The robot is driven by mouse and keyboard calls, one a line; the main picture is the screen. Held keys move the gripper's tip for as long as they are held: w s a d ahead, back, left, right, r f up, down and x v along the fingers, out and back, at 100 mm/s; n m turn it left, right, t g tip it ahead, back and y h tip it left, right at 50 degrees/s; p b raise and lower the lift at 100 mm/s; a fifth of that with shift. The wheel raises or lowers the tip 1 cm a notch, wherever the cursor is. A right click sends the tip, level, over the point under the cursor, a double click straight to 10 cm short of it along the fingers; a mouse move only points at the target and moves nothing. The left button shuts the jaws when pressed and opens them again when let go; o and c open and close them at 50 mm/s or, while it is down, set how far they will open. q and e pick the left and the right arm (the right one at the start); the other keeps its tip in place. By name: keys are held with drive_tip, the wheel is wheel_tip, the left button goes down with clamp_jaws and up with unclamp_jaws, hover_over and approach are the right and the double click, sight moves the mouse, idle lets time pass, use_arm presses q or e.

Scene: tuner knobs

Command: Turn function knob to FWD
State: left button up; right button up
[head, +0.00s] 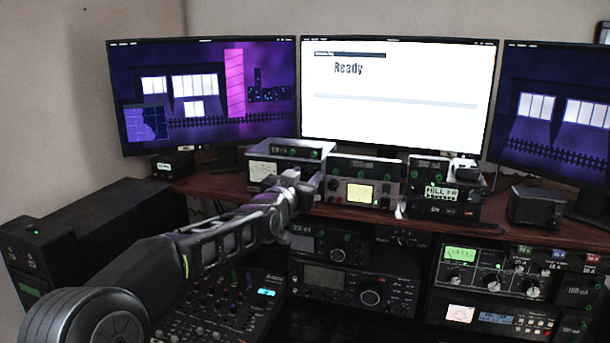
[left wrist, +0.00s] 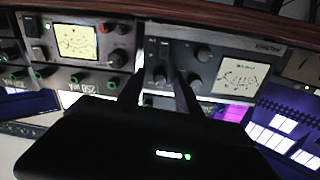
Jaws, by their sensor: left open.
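In the left wrist view, turned upside down, the tuner panel (left wrist: 257,50) shows a cream meter and several dark knobs. The two dark fingers of my left gripper (left wrist: 161,72) are open and point at the panel's left part there. A small dark knob (left wrist: 159,75) shows between the fingers. I cannot read its label or pointer, nor tell whether the fingers touch it.
A grey radio (head: 336,191) with a yellow meter stands close to the right of the gripper. A stacked unit with a lit display (head: 441,192) is farther right. Radios (head: 357,286) and a mixer (head: 215,310) lie below the desk edge.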

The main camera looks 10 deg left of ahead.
use_arm(q)
drive_tip(key=shift+c, duration=0.2)
clamp_jaws()
idle(0.6)
drive_tip(key=n+b, duration=0.2)
drive_tip(key=b, duration=0.1)
drive_tip(key=shift+f+n, duration=0.25)
drive_tip(key=shift+n, duration=0.05)
drive_tip(key=n+b, duration=0.2)
drive_tip(key=n, duration=0.1)
drive_tip(key=n+b, duration=0.1)
drive_tip(key=n, duration=0.4)
drive_tip(key=shift+r+t+y+b, duration=0.1)
drive_tip(key=shift+t+y+b, duration=0.2)
drive_tip(key=shift+b, duration=0.1)
drive_tip(key=n+b, duration=0.1)
drive_tip(key=n, duration=0.5)
